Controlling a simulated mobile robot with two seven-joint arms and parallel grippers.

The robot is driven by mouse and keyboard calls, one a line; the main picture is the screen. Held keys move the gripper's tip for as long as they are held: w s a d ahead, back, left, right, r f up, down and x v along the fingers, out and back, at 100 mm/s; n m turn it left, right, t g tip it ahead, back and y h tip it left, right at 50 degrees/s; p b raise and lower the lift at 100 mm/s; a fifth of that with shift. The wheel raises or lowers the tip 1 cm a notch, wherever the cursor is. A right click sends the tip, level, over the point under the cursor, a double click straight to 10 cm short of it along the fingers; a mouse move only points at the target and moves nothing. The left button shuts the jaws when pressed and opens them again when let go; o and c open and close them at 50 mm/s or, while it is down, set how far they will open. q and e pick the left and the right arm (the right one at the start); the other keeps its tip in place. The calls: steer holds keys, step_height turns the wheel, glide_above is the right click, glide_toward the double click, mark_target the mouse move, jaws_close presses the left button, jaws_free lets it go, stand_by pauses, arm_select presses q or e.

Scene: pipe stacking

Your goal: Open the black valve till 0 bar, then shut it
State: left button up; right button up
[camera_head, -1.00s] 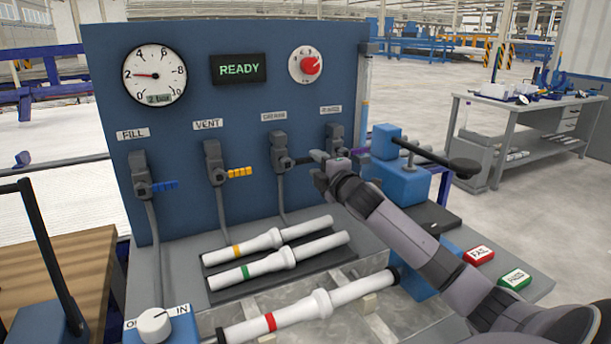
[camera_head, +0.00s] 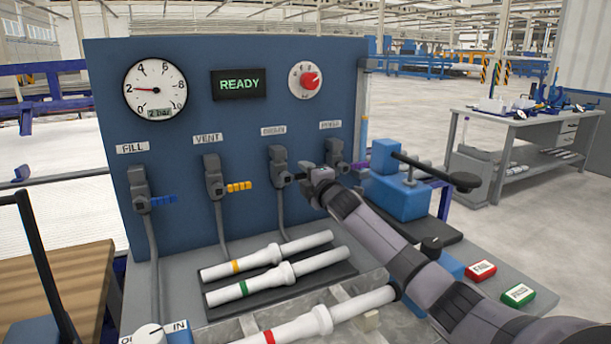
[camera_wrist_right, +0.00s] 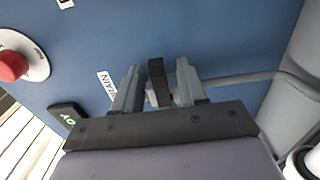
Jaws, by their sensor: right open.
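The drain valve (camera_head: 279,165) stands third from the left on the blue panel, and its black handle shows in the right wrist view (camera_wrist_right: 156,78). My right gripper (camera_head: 305,180) is at this valve. In the right wrist view my right gripper (camera_wrist_right: 157,88) is open, with one finger on each side of the black handle; I cannot tell whether either touches it. The pressure gauge (camera_head: 155,90) has its needle at 2, and its small display reads 2 bar. My left gripper is not in view.
The fill valve (camera_head: 150,203) has a blue handle and the vent valve (camera_head: 238,186) a yellow one. A green READY display (camera_head: 239,84) and a red knob (camera_head: 310,80) are above. White pipes (camera_head: 240,262) lie below. A blue clamp (camera_head: 398,190) stands right of the panel.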

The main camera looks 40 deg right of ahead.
steer(key=shift+w, duration=0.2)
jaws_close()
